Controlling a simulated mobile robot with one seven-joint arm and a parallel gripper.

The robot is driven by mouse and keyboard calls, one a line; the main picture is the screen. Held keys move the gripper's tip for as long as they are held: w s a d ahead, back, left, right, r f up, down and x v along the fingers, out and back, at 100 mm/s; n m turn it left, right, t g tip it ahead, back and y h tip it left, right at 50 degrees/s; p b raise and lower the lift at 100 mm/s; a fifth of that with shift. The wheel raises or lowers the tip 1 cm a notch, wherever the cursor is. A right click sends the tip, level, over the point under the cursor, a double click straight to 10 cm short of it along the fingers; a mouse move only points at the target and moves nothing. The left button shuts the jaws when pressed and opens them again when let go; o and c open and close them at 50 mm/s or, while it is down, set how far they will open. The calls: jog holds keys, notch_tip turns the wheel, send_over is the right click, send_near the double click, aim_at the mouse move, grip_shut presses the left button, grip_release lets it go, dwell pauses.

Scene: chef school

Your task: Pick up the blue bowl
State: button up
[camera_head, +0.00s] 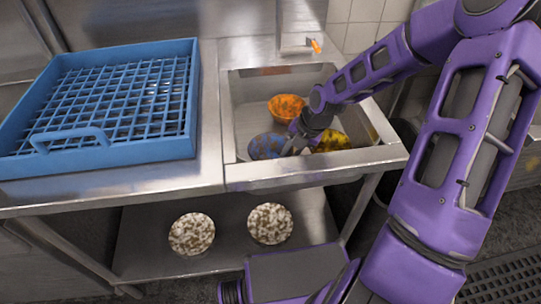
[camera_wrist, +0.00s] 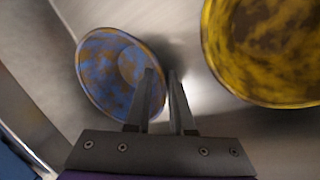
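The blue bowl (camera_head: 266,147), mottled with brown, is in the left front of the sink. It also shows in the wrist view (camera_wrist: 103,72), at the upper left. My gripper (camera_head: 296,148) is at the bowl's right side. In the wrist view my gripper's fingers (camera_wrist: 162,74) are close together, one inside the bowl and one outside, with the rim between them. The gripper looks shut on that rim. Part of the rim is hidden by the fingers, and whether the bowl is clear of the sink floor cannot be told.
A yellow bowl (camera_head: 332,140) is just right of my gripper, and an orange bowl (camera_head: 286,106) is behind. The metal sink's front edge (camera_head: 310,171) and walls surround them. A blue dish rack (camera_head: 103,155) stands on the counter. Two speckled bowls (camera_head: 191,233) (camera_head: 270,223) are on the lower shelf.

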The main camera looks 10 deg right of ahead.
grip_shut()
